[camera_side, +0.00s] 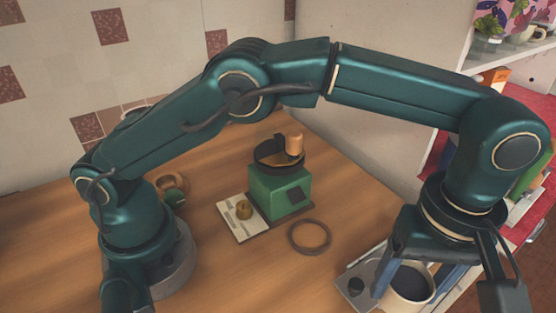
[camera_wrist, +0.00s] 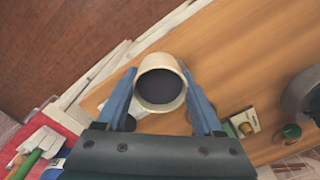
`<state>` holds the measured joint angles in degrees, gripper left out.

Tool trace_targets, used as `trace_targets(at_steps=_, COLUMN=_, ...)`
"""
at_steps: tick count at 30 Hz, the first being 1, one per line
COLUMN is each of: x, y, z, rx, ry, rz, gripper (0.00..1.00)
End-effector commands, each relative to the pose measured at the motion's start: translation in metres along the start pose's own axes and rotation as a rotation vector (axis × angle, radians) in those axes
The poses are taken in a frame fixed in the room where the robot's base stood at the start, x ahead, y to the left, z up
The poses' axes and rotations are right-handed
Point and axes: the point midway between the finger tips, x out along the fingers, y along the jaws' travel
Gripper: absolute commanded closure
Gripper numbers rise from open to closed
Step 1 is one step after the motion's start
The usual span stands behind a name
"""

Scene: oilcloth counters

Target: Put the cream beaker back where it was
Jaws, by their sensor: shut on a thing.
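The cream beaker (camera_wrist: 160,63) is in the wrist view, between my blue fingers, with its dark inside facing the camera. My gripper (camera_wrist: 159,84) is shut on it, one finger on each side. In the side view the beaker (camera_side: 408,284) is at the lower right, partly hidden by my gripper (camera_side: 413,286), near the counter's front right edge. Whether its base touches a surface cannot be told. A dark ring (camera_side: 291,239) lies flat on the wooden counter (camera_side: 270,275), left of the beaker.
A grey plate (camera_side: 347,286) lies beside the beaker. Shelves with a red surface (camera_side: 536,101) stand at the right.

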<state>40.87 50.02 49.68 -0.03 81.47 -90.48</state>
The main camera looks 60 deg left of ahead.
Motion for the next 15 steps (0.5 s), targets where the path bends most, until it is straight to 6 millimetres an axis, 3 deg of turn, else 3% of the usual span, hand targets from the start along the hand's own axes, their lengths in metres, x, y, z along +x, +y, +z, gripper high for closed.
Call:
trace_targets(at_steps=8, x=0.011, y=-0.014, z=-0.002, rx=0.175, ry=0.004, rz=-0.002, gripper=0.97)
trace_targets(at_steps=15, x=0.007, y=-0.039, z=-0.024, rx=0.325, ry=0.007, rz=0.001, gripper=0.97)
